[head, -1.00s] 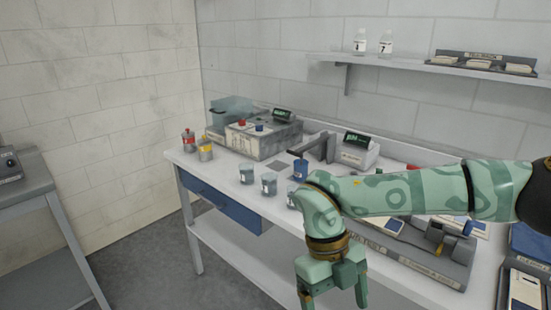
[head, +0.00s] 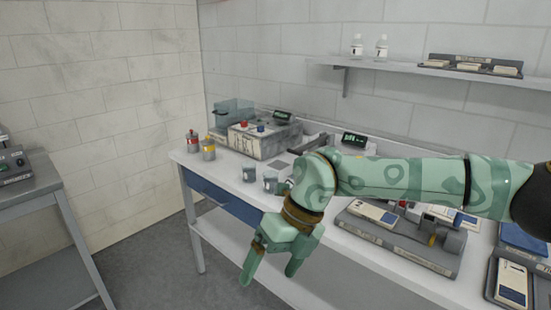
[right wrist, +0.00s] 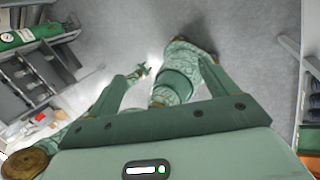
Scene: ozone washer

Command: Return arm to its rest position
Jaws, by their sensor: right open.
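My right arm (head: 400,180) reaches in from the right edge of the head view, across the front of the workbench. Its green gripper (head: 268,275) hangs down in front of the bench's front edge, over the grey floor. The two fingers are spread apart with nothing between them. In the right wrist view the gripper's fingers (right wrist: 120,100) also stand apart, with floor and other green parts of my own body behind them. My left gripper does not show in the head view.
The white workbench (head: 222,183) carries an ozone washer unit (head: 265,140), small beakers (head: 270,180), red and yellow-labelled bottles (head: 208,149) and a grey tray device (head: 400,240). A wall shelf (head: 400,72) is above. A side table (head: 30,185) stands left. Floor between is clear.

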